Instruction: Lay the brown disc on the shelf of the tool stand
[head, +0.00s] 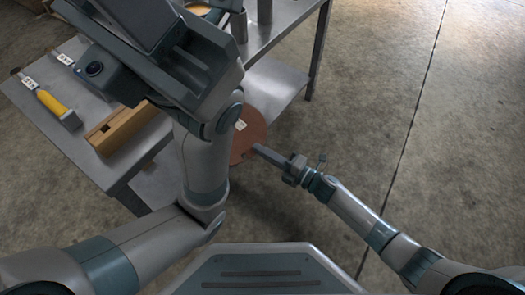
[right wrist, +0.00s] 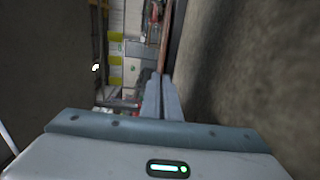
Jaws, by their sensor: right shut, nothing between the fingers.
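The brown disc (head: 256,122) with a small white label shows in the head view, partly hidden behind my left arm. It appears to lie at the lower shelf (head: 275,85) of the grey metal tool stand (head: 90,150), its near edge at the shelf's border. My right gripper (head: 257,149) is shut and empty, its tips close to the disc's right edge; contact cannot be told. In the right wrist view a thin brown strip (right wrist: 166,35), perhaps the disc edge-on, runs beyond the shut fingers (right wrist: 161,85). My left wrist covers part of the stand; its fingertips are not visible.
On the stand's top lie a wooden block (head: 122,127) with a slot, a yellow-handled tool (head: 52,102) and grey cylinders (head: 264,12). A stand leg (head: 319,50) is at the right. The concrete floor to the right is clear.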

